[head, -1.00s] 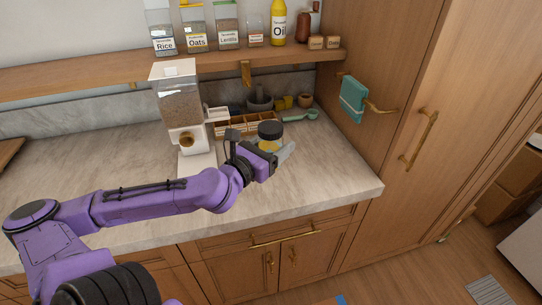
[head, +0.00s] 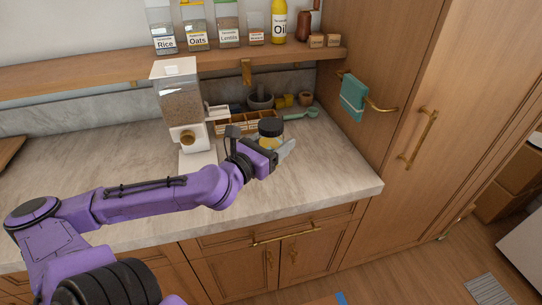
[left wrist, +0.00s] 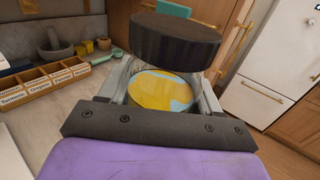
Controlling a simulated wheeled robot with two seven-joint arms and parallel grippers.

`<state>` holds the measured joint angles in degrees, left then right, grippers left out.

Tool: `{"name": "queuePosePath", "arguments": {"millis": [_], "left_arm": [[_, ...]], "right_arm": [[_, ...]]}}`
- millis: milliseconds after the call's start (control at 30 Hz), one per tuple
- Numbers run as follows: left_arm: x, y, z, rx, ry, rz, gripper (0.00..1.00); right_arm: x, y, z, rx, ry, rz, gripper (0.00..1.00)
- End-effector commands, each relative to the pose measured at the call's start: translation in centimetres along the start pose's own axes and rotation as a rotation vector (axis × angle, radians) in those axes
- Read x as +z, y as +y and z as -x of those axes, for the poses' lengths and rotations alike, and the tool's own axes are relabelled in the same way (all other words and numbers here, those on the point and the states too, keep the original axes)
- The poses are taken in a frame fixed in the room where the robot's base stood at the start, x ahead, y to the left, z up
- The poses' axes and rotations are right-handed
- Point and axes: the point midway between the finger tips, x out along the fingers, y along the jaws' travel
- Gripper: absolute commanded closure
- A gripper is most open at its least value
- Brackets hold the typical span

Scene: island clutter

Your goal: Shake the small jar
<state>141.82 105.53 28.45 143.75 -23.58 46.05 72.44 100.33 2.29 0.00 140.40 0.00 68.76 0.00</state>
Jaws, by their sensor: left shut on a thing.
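The small jar (head: 269,142) has a black lid and a yellow label. In the head view it is upright at the end of my left arm, over the counter. My left gripper (head: 280,150) is shut on it. In the left wrist view the jar's dark lid (left wrist: 176,38) and yellow and light blue body (left wrist: 162,90) sit between the two grey fingers. Part of the body is hidden by the fingers and gripper. I cannot tell exactly how far the jar is above the counter. My right gripper is not in view.
A grain dispenser (head: 179,100) stands left of the jar. Behind are a wooden spice box (head: 232,124), a mortar (head: 260,98) and a green scoop (head: 301,114). A shelf (head: 120,75) holds several containers. The counter's front right (head: 335,180) is clear.

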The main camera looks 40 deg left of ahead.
Motion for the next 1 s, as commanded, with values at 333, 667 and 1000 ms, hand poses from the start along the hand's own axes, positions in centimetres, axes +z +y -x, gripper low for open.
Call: {"name": "queuePosePath", "arguments": {"millis": [333, 667, 1000], "left_arm": [[-4.9, 0.0, 0.0, 0.0, 0.0, 0.0, 0.85], [-6.8, 0.0, 0.0, 0.0, -0.002, -0.001, 0.85], [1.7, 0.0, 0.0, 0.0, -0.001, 0.0, 0.85]], "right_arm": [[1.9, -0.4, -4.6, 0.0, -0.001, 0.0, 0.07], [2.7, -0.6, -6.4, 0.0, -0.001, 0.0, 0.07], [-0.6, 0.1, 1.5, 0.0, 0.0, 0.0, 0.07]]}}
